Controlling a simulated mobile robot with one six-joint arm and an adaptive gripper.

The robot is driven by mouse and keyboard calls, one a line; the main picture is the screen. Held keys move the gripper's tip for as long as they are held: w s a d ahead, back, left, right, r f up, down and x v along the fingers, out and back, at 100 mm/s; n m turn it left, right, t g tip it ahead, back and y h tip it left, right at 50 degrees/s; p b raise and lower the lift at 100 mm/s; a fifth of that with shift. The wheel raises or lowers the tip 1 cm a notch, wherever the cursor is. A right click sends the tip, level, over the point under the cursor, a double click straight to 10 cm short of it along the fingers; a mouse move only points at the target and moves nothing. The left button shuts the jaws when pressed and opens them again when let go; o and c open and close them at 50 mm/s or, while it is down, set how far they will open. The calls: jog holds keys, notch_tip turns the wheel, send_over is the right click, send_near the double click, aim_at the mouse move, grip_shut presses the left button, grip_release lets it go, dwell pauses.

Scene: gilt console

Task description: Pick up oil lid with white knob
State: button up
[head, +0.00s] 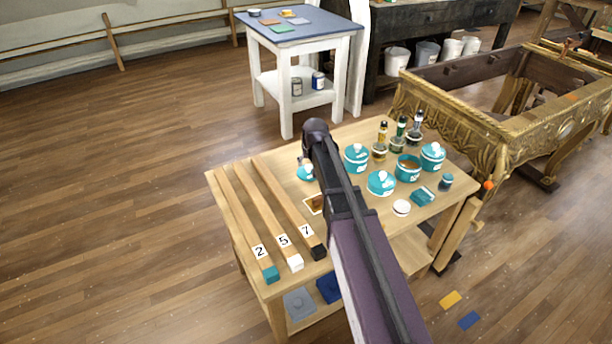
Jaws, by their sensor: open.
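Several teal lids with white knobs are on the wooden table (345,245); I cannot tell which is the oil lid. One lid (356,151) tops a teal pot at the back, and another lid (433,150) tops a pot at the right. A third lid (381,181) sits nearer the front. A further teal piece with a pale top (306,173) is at the left, partly hidden by my arm. An open teal pot (408,170) shows brown contents. My arm crosses the table; its far end is over the left-middle, and my gripper's fingers are hidden behind it.
Bottles (402,128) stand behind the pots. A white disc (401,208), teal block (422,197) and small dark jar (446,182) lie in front. Long wooden bars (240,215) numbered 2, 5, 7 fill the left side. A gilt console frame (480,120) stands close on the right.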

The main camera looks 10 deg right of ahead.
aim_at(309, 167)
jog(key=shift+f, duration=0.1)
dwell(0.3)
jog(key=shift+b+x, duration=2.4)
jog(key=shift+x, duration=0.15)
jog(key=shift+w, duration=0.15)
grip_shut()
